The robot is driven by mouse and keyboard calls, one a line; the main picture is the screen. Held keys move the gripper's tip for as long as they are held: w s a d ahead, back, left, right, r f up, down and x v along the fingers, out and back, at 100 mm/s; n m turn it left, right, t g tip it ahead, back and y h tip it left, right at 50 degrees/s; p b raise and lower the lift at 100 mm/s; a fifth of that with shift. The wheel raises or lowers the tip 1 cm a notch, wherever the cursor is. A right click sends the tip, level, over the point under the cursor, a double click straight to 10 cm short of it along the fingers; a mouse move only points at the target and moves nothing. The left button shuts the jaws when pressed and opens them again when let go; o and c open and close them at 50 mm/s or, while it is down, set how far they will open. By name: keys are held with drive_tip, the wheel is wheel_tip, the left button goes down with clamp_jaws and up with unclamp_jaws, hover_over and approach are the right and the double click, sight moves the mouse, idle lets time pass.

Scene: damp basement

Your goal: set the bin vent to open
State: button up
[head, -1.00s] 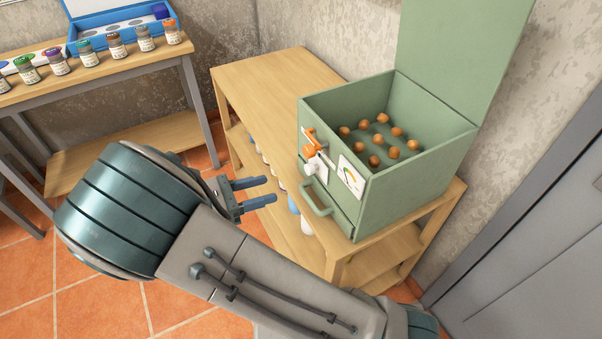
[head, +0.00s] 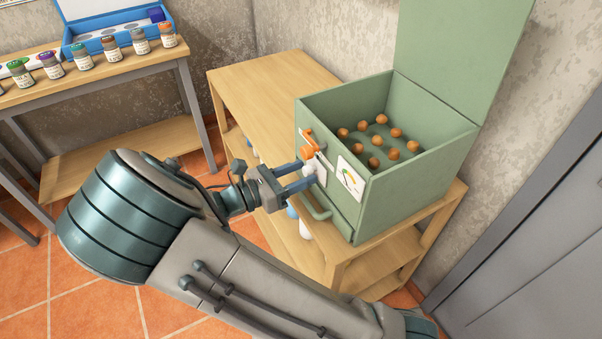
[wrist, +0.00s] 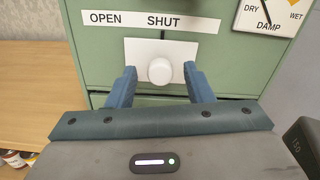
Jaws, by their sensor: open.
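The green bin (head: 415,190) stands on a wooden table with its lid raised. On its front is a white plate (wrist: 135,50) with a round white knob (wrist: 159,71), the vent control. A label strip above it (wrist: 101,18) reads OPEN at left and SHUT at right. The knob sits below the word SHUT, with a short dark line above it. My gripper (wrist: 159,73) is open, with one finger on each side of the knob and a visible gap on both sides. In the head view, my gripper (head: 309,173) partly hides the plate.
An orange handle (head: 309,146) is on the bin front, close above my fingers. A dial (head: 350,179) marked DRY, DAMP and WET is to the right. A green pull handle (head: 316,206) is below. Several brown balls (head: 376,140) lie inside the bin. The table's left top is clear.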

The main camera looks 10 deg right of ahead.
drive_tip(key=shift+w+d, duration=0.15)
drive_tip(key=shift+d, duration=0.25)
clamp_jaws()
drive_tip(key=w+a+p, duration=0.2)
drive_tip(key=w+p, duration=0.1)
drive_tip(key=w, duration=0.3)
drive_tip(key=shift+a, duration=0.35)
unclamp_jaws()
